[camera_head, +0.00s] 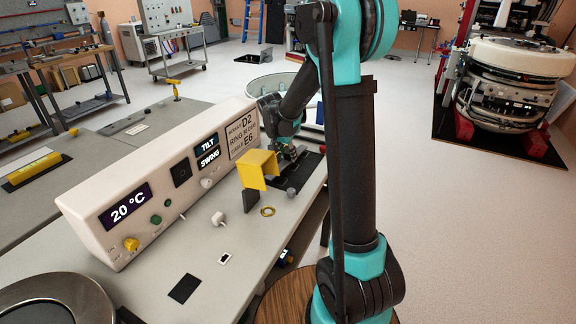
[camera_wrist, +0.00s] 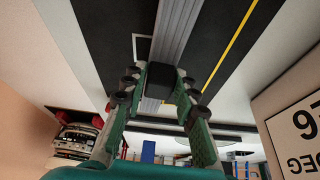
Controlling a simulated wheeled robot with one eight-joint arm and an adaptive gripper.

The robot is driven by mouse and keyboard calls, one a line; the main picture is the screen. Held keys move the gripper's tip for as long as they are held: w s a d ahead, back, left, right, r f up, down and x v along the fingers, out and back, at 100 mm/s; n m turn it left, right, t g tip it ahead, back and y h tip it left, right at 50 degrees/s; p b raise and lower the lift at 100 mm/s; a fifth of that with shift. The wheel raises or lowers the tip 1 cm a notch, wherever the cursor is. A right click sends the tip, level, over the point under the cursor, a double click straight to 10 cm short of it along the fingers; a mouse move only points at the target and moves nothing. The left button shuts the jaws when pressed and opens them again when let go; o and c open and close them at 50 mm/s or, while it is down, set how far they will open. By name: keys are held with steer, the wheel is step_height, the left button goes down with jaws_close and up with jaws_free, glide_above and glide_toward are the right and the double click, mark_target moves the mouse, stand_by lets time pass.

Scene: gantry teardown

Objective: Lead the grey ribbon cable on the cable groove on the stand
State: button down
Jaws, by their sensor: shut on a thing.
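My gripper (camera_head: 289,152) is over the far right end of the bench, just behind a yellow bracket (camera_head: 258,166). The yellow bracket stands on a dark upright plate (camera_head: 250,201). I cannot make out the cable groove in either view.
A long white console (camera_head: 160,195) with displays and knobs stands left of my gripper.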

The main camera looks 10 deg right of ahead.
mark_target(288, 153)
steer(key=shift+r, duration=2)
